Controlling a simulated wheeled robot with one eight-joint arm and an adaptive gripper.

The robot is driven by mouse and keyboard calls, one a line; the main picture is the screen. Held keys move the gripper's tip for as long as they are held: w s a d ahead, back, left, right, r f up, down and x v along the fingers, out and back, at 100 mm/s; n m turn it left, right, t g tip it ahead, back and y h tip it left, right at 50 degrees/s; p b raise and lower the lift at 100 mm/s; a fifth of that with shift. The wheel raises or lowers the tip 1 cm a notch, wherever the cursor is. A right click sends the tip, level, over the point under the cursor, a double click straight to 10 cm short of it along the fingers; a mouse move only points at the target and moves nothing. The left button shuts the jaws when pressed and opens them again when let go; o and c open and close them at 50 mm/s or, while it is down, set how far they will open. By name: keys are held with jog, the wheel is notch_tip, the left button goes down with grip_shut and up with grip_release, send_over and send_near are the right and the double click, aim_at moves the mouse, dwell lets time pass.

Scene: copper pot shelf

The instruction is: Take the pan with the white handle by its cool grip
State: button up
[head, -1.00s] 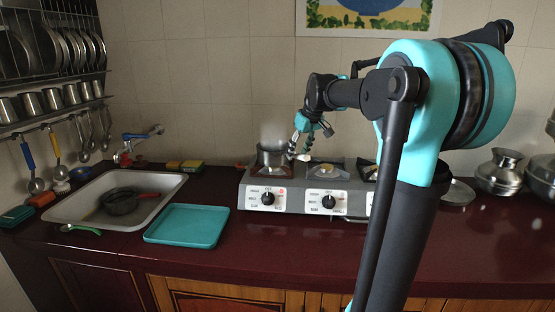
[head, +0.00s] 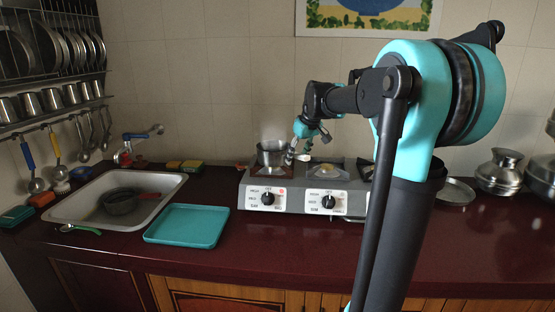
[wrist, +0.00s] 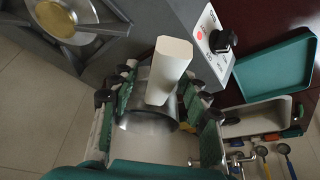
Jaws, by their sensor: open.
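The metal pan (head: 270,155) stands on the left burner of the stove. Its white handle (head: 304,157) points right and toward the front. In the wrist view the white handle (wrist: 172,62) shows large, with the pan's shiny metal body (wrist: 148,138) beyond it. My gripper (head: 297,149) is at the pan's right side, close to the handle. In the wrist view my gripper (wrist: 163,88) is open, its green-padded fingers on either side of the handle. I cannot tell whether either finger touches it.
The stove (head: 312,203) has a bare brass-coloured burner (head: 327,167) right of the pan. A teal tray (head: 187,226) lies left of the stove. Further left is a sink (head: 75,198) holding a dark pan (head: 120,201). Metal pots (head: 499,171) stand at the right. The tiled wall is close behind.

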jog(key=shift+c, duration=0.5)
grip_shut()
